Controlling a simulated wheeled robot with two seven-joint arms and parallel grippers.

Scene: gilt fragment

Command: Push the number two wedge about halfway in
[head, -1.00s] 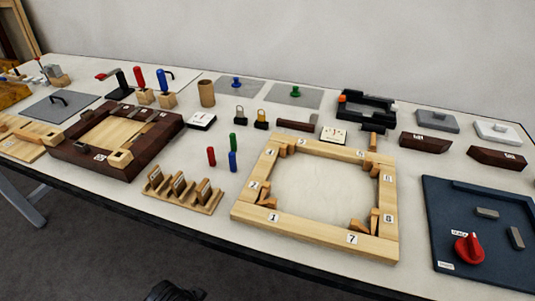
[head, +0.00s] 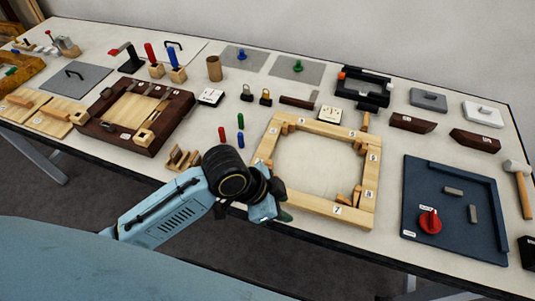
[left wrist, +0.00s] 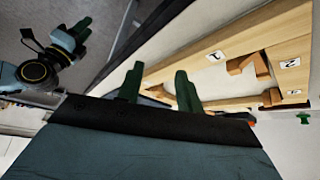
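The light wooden frame (head: 325,208) lies on the table, with its front left corner hidden behind my left arm in the head view. In the left wrist view, label 2 (left wrist: 290,63) is on a frame rail, and a light wooden wedge (left wrist: 250,65) lies beside it against the inner edge. How far that wedge is in, I cannot tell. My left gripper (head: 275,213) is at the frame's front left corner; in the left wrist view its green fingers (left wrist: 159,88) are apart and empty. My right gripper (left wrist: 77,33) shows small in the left wrist view; its opening is unclear.
A dark wooden frame (head: 172,128) stands left of my arm. A blue tray (head: 450,238) with a red knob lies to the right. Red, green and blue pegs stand just behind my arm. A small wooden rack (head: 182,157) is partly covered by my arm.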

